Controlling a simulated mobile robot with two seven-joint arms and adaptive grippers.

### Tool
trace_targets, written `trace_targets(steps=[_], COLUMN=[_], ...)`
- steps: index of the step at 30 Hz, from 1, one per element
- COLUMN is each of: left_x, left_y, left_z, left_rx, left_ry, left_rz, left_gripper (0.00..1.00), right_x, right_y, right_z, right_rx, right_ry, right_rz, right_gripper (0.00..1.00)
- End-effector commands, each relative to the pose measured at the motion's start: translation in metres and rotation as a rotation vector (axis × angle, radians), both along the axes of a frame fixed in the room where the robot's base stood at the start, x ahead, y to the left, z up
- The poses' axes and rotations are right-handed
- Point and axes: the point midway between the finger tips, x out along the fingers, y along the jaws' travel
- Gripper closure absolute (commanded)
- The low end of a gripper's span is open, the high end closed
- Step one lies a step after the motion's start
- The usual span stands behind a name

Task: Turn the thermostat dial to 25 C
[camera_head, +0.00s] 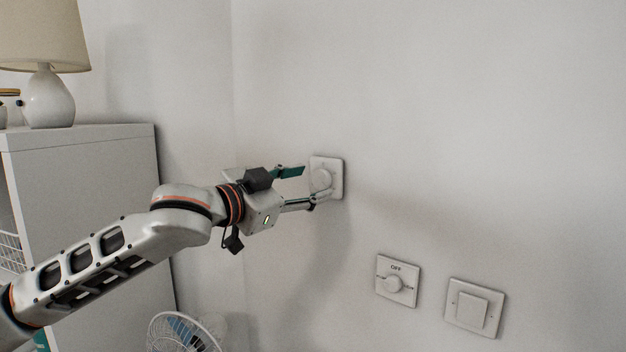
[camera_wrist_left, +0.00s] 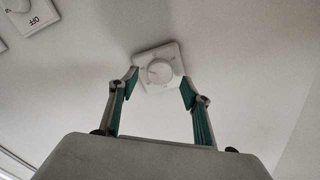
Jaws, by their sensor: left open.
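The thermostat is a white square plate (camera_head: 338,178) on the wall with a round white dial (camera_head: 322,180) at its middle. In the left wrist view the dial (camera_wrist_left: 160,71) sits on its plate (camera_wrist_left: 151,54) between and beyond my two green-padded fingers. My left gripper (camera_head: 306,184) is open and reaches to the thermostat from the left; its fingertips (camera_wrist_left: 159,82) lie either side of the dial. I cannot tell whether they touch it. The dial's markings are too small to read. My right gripper is not in view.
Lower right on the wall are a rotary switch marked OFF (camera_head: 395,283) and a rocker switch (camera_head: 472,308). A white cabinet (camera_head: 95,165) with a lamp (camera_head: 48,98) stands at left. A small fan (camera_head: 183,333) is below. The wall right of the thermostat is clear.

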Motion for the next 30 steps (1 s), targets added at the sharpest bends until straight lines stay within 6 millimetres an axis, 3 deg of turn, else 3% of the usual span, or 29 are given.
trace_targets(steps=[6, 15, 16, 20, 30], left_x=[0.016, 0.018, 0.018, 0.018, 0.018], left_y=[-0.013, -0.015, -0.015, -0.015, -0.015], left_z=[0.000, 0.000, 0.000, 0.000, 0.000], left_rx=[0.001, 0.000, 0.000, 0.000, 0.016], left_ry=[0.000, -0.001, -0.001, -0.001, -0.014], left_rz=[0.001, 0.001, 0.001, 0.001, 0.001], left_gripper=[0.52, 0.52, 0.54, 0.88, 0.91], right_x=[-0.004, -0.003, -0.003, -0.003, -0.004], right_y=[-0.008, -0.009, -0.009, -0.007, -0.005], right_z=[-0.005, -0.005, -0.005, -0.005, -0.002], right_rx=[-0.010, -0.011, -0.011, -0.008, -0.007], right_ry=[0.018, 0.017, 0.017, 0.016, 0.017], right_rz=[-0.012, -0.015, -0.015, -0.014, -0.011], right_gripper=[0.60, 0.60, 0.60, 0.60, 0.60])
